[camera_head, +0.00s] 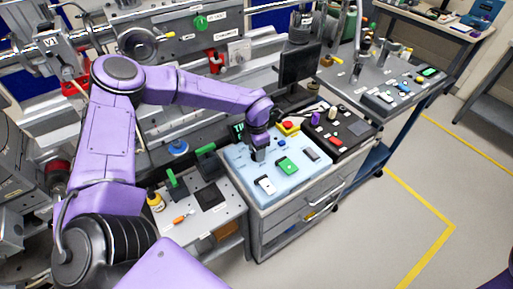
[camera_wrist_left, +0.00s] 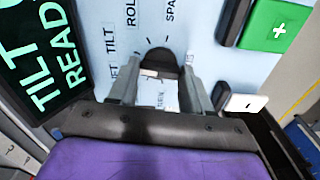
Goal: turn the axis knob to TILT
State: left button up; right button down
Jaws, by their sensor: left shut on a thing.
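The axis knob (camera_wrist_left: 163,62) is dark and rounded, on a light blue panel (camera_head: 236,158). My left gripper (camera_head: 258,154) points down at the panel. In the left wrist view its fingers (camera_wrist_left: 160,82) are closed on the knob, one on each side. Printed labels, among them TILT (camera_wrist_left: 110,40) and ROLL (camera_wrist_left: 130,13), stand around the knob. A black display (camera_wrist_left: 42,60) shows green text with TILT and READ, partly cut off. In the head view the gripper hides the knob. Which label the knob points to is unclear.
A green plus button (camera_wrist_left: 275,30) and a white minus button (camera_wrist_left: 246,103) sit right of the knob. A dark monitor (camera_head: 300,66) stands behind. A grey side table (camera_head: 235,205) with tools is at left.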

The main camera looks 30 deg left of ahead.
pick_arm(q)
jog(key=shift+m+p, duration=0.3)
jog(key=shift+m, duration=0.9)
jog(key=shift+w, duration=0.1)
jog(key=o, duration=1.1)
jog(key=shift+c, duration=0.2)
jog(key=shift+r, duration=0.1)
notch_tip(320, 180, up, 10)
jog(key=b, duration=0.2)
jog(key=shift+r, duration=0.2)
